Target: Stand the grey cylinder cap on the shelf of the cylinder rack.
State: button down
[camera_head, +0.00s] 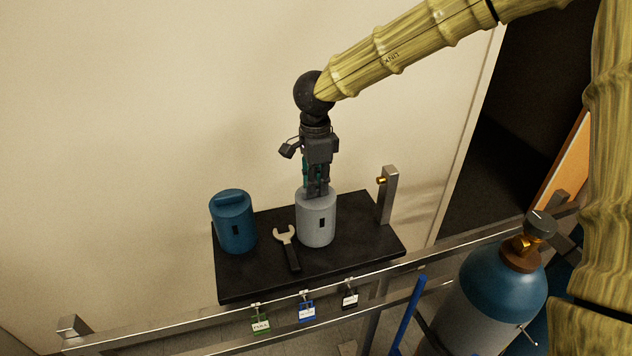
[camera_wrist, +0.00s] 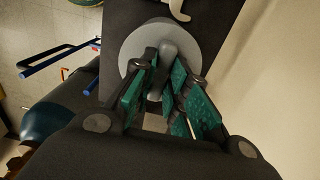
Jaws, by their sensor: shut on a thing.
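The grey cylinder cap (camera_head: 317,222) is upright at the black shelf (camera_head: 345,257) of the cylinder rack. Its underside appears to meet the shelf, but I cannot tell for certain whether it bears on it. My gripper (camera_head: 316,192) is above the cap, pointing down, shut on the cap's top handle. In the wrist view the cap's round top (camera_wrist: 131,48) shows, with the gripper fingers (camera_wrist: 160,82) on both sides of its raised handle. The lower part of the cap is hidden in that view.
A blue cap (camera_head: 233,225) stands on the shelf's left, with a wrench (camera_head: 289,247) between the caps. A metal post (camera_head: 388,196) rises at the shelf's right. Tags (camera_head: 307,312) hang from the front rail. A blue-topped gas cylinder (camera_head: 500,285) stands at right. The wall is close behind.

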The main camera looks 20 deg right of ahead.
jog(key=c, duration=1.4)
grip_release()
jog(key=shift+f, duration=0.1)
notch_tip(320, 180, up, 12)
jog(key=b, duration=0.3)
jog(key=shift+w, duration=0.1)
jog(key=shift+r, duration=0.2)
